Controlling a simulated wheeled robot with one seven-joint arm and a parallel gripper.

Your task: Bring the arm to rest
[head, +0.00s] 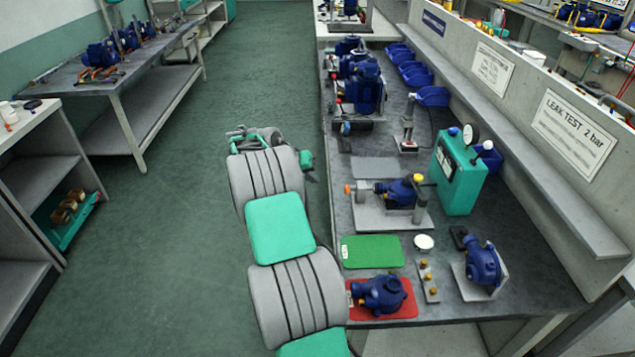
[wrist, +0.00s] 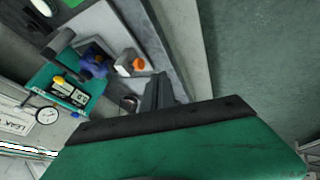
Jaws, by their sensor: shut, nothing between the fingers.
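My arm extends over the floor beside the left edge of the bench (head: 455,305). Its far end, with my gripper, is folded and partly hidden behind my grey and green arm links in the head view. In the wrist view my gripper (wrist: 160,92) shows dark fingers close together, shut and empty, in front of its green body. The bench with the teal gauge box (wrist: 68,92) lies beyond the fingers, apart from them. I see nothing held.
A blue pump (head: 380,293) sits on a red mat (head: 408,308) near my arm. The green mat (head: 371,251) is bare. Another pump (head: 400,191) sits in a fixture by the teal gauge box (head: 457,178). Shelves (head: 40,165) stand left; the green floor (head: 150,235) between is clear.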

